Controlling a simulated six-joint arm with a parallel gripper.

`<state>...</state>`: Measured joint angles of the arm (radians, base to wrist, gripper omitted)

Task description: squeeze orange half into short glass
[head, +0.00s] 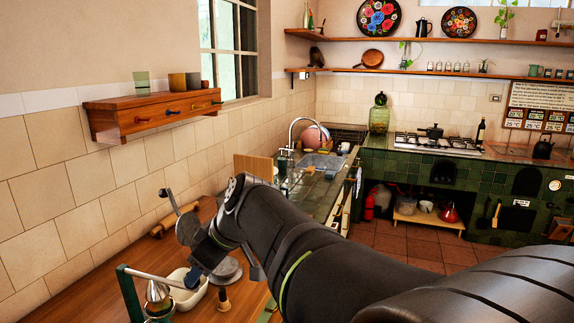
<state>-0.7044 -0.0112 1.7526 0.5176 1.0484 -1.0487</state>
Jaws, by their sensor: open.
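My gripper (194,277) is open over the wooden counter at the lower left, beside a green-framed lever press. Its fingers are small and partly hidden by my wrist, and I see nothing held in them. The press (128,291) has a pale horizontal bar and a shiny metal cone (157,290). The press's lower part is cut off by the bottom edge. I cannot make out an orange half or identify a short glass.
A white tray (187,303) and a grey round disc (226,270) lie near the gripper. A rolling pin (172,220) lies along the wall. A wooden drawer shelf (158,112) projects from the left wall. The sink (323,162) is farther back.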

